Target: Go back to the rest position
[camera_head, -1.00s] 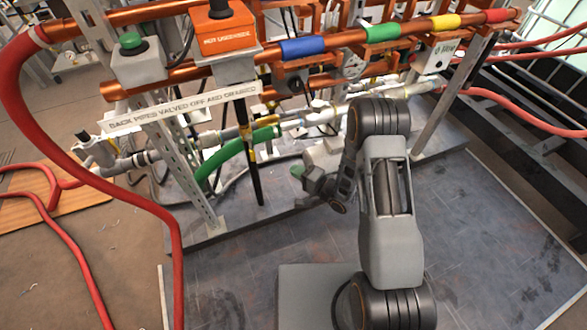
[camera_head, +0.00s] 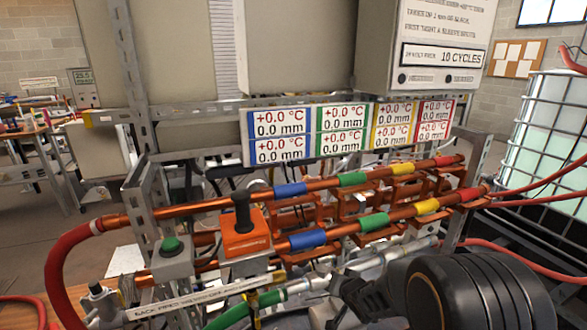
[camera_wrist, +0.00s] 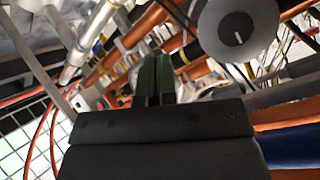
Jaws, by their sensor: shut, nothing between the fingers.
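My gripper's dark fingers (camera_wrist: 155,78) are together in the middle of the wrist view, with nothing seen between them. In the head view my arm fills the lower right corner, and the gripper's tip is not clear there. The copper pipes (camera_head: 215,206) with blue, green, yellow and red bands run across the rig, up and behind my arm. An orange box with a black knob (camera_head: 246,237) and a grey box with a green button (camera_head: 172,250) sit left of my arm. A grey round knob or disc (camera_wrist: 237,28) is close by in the wrist view.
A display panel (camera_head: 350,134) with coloured readouts hangs above the pipes. Red hoses (camera_head: 60,262) curve at the left and more leave at the right. A caged white tank (camera_head: 545,150) stands at the right. A metal post (camera_head: 150,210) rises at the left.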

